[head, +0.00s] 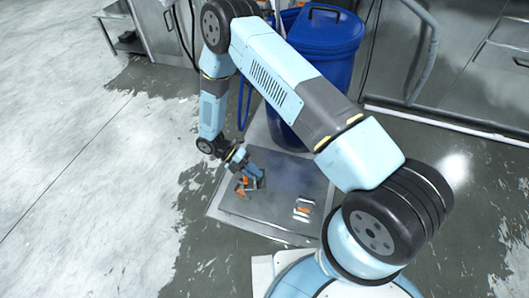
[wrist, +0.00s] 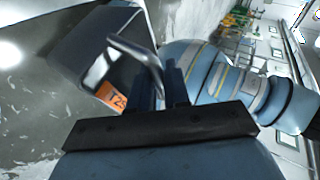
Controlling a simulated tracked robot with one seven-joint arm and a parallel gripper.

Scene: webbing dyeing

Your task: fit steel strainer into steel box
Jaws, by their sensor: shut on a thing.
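In the wrist view, my gripper (wrist: 172,80) is shut on the bent metal handle of a grey steel piece, which I take to be the steel strainer (wrist: 88,38). An orange label (wrist: 117,97) reading roughly "T25" shows beside its dark opening; I cannot tell which part bears it. In the head view, my gripper (head: 246,176) is low over the left part of the steel worktop, with grey and orange parts around it. A small steel-and-white piece with orange marks (head: 303,209) lies to its right, apart; it may be the steel box. Contact under the strainer is hidden.
The grey steel worktop (head: 285,174) has bare room between the two pieces. A blue lidded barrel (head: 328,45) stands behind it. A white pipe (head: 450,121) runs along the floor at the right. Wet concrete floor (head: 130,215) lies to the left.

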